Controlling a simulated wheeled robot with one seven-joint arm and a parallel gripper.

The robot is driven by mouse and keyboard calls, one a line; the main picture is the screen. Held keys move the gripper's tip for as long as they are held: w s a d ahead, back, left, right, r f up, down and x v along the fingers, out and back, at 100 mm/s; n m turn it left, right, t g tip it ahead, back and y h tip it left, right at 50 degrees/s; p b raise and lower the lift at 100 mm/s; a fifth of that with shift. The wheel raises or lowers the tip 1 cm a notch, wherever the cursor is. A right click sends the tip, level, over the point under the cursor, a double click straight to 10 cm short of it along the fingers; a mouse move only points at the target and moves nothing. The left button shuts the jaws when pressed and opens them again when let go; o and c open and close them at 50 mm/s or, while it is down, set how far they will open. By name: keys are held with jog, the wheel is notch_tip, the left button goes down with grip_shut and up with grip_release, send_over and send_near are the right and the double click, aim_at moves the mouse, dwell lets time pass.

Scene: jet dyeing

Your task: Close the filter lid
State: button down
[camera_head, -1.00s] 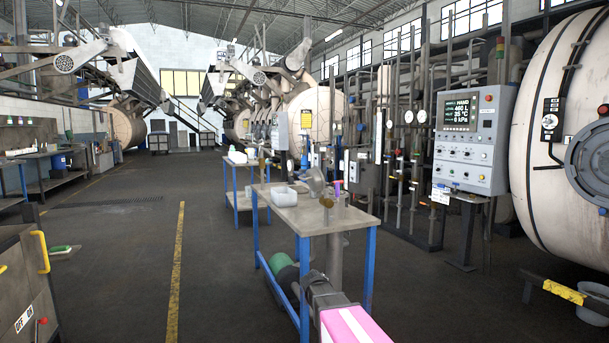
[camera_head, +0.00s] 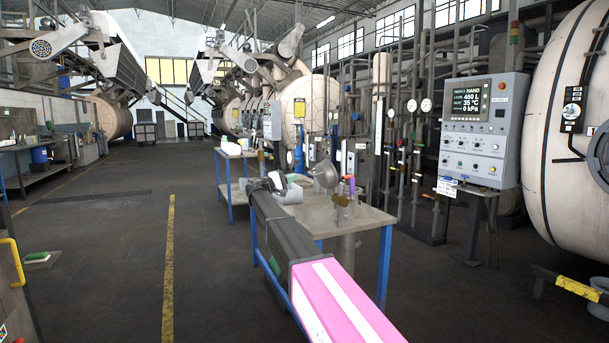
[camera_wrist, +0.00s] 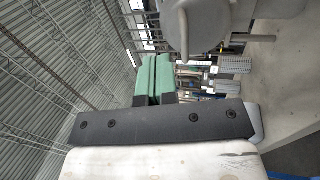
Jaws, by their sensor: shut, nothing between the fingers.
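The filter lid (camera_head: 326,174) looks like a round grey metal disc, standing tilted up above the worktable in the head view. Below it is the filter's upright pipe body (camera_head: 346,215), with brass-coloured parts and a purple piece near the top. My gripper (camera_head: 272,183) is above the left part of the table, left of the lid and apart from it in the picture. The wrist view shows my gripper's green fingers (camera_wrist: 152,80) pressed together and empty. A grey rounded metal part (camera_wrist: 200,27) is close beside them; I cannot tell whether they touch.
A control panel (camera_head: 482,130) stands to the right, before a large cream vessel (camera_head: 560,95). The floor to the left is open.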

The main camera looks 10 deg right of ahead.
aim_at(323, 166)
jog(key=x, duration=1.3)
jog(key=shift+d, duration=0.15)
jog(key=shift+d, duration=0.1)
jog(key=shift+w+d+r+y, duration=0.2)
jog(key=shift+d+r+y, duration=0.4)
jog(key=shift+d, duration=0.05)
jog(key=d+r+y, duration=0.1)
jog(key=w+d+g+y, duration=0.1)
jog(key=d, duration=0.1)
jog(key=w+d+r+y, duration=0.1)
jog(key=d+y, duration=0.1)
jog(key=shift+d+r+g, duration=0.15)
jog(key=shift+r+g, duration=0.15)
jog(key=shift+r, duration=0.05)
jog(key=w+d+f+g+y, duration=0.1)
jog(key=w+d+f+y, duration=0.2)
jog(key=d, duration=0.6)
jog(key=w+d+f+g+y, duration=0.2)
jog(key=d+f+y, duration=0.4)
jog(key=d, duration=0.3)
jog(key=shift+w+g+y, duration=0.3)
jog(key=shift+w+y, duration=0.05)
jog(key=shift+y, duration=0.45)
